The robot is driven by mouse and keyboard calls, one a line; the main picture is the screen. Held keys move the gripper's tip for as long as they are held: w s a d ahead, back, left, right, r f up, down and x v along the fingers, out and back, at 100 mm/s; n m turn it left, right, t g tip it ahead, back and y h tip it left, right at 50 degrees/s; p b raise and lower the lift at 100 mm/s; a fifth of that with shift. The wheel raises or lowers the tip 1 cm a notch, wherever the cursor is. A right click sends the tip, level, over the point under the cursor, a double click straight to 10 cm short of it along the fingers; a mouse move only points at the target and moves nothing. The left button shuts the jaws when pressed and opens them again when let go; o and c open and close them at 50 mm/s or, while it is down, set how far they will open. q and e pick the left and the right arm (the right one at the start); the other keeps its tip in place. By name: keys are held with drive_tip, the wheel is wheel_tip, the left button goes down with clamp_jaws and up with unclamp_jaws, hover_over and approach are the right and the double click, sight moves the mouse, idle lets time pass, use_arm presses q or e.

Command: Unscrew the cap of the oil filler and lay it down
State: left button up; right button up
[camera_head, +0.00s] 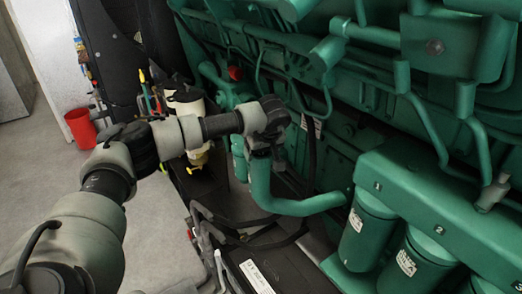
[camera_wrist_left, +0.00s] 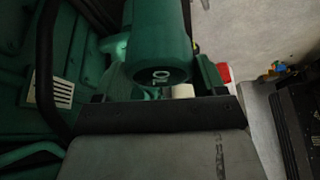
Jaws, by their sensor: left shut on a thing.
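The oil filler is a thick green pipe (camera_head: 264,185) in the head view that bends up from the engine and ends at an upright mouth. My left gripper (camera_head: 262,146) is at the top of this pipe, shut on the oil filler cap. The fingers and wrist hide the cap in the head view, and I cannot tell whether it still touches the pipe. The left wrist view shows the dark gripper body (camera_wrist_left: 155,116) with a green cylinder (camera_wrist_left: 160,50) just beyond it. My right gripper is in neither view.
The green engine (camera_head: 345,145) fills the right side, with numbered green filters (camera_head: 368,222) at lower right. A black battery-like box (camera_head: 285,268) lies below. A red bucket (camera_head: 80,128) stands on the open floor at left, near a yellowish container (camera_head: 190,106).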

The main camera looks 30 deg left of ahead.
use_arm(q)
drive_tip(key=n, duration=0.1)
drive_tip(key=n+g, duration=0.1)
drive_tip(key=n, duration=0.1)
drive_tip(key=shift+w+r+n+y, duration=0.2)
drive_tip(key=shift+r+n+y, duration=0.1)
drive_tip(key=shift+n, duration=0.1)
drive_tip(key=shift+s+r+p, duration=0.1)
drive_tip(key=shift+r+p, duration=1.7)
drive_tip(key=shift+r, duration=0.55)
drive_tip(key=shift+f, duration=0.1)
